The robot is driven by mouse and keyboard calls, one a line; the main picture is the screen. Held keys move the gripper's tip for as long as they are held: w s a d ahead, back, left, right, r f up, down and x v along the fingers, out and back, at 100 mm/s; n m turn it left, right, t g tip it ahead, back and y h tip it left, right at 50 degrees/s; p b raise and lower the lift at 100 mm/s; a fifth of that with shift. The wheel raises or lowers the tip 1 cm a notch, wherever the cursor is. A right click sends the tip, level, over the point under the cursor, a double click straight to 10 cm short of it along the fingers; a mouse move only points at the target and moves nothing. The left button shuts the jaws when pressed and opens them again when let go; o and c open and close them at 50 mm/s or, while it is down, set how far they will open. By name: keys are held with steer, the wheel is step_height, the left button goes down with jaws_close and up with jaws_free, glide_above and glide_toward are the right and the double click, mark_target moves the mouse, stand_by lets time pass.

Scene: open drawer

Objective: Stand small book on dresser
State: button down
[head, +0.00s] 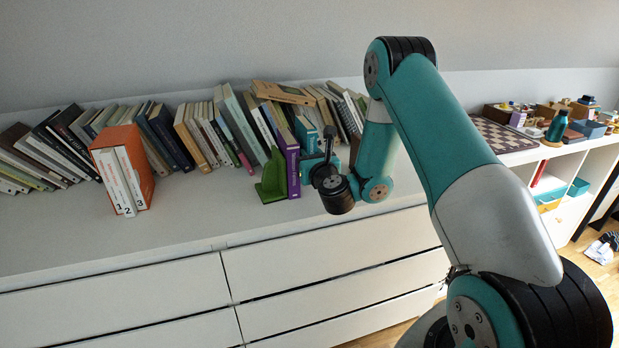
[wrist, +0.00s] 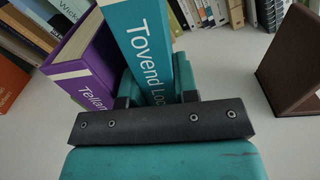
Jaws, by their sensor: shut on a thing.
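A small teal book (wrist: 146,38) with "Tovend Loo..." on its spine is held between the fingers of my gripper (wrist: 158,92) in the wrist view. In the head view the teal book (head: 306,134) stands about upright, just right of a purple book (head: 293,172); my gripper (head: 316,168) is at its lower part. The purple book (wrist: 86,62) stands close on the left in the wrist view. Whether the two books touch, and whether the teal book's bottom rests on the white dresser (head: 200,213), is hidden.
A green bookend (head: 269,182) stands left of the purple book. A brown bookend (wrist: 294,62) stands to the right, with bare top between. A row of leaning books (head: 200,132) lines the back. An orange holder (head: 134,140) with white volumes stands at left.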

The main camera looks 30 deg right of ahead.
steer(key=shift+f+b, duration=1.5)
steer(key=shift+f, duration=0.35)
steer(key=shift+f, duration=0.25)
steer(key=c, duration=1.2)
jaws_free()
steer(key=shift+o, duration=0.2)
steer(key=shift+r, duration=0.1)
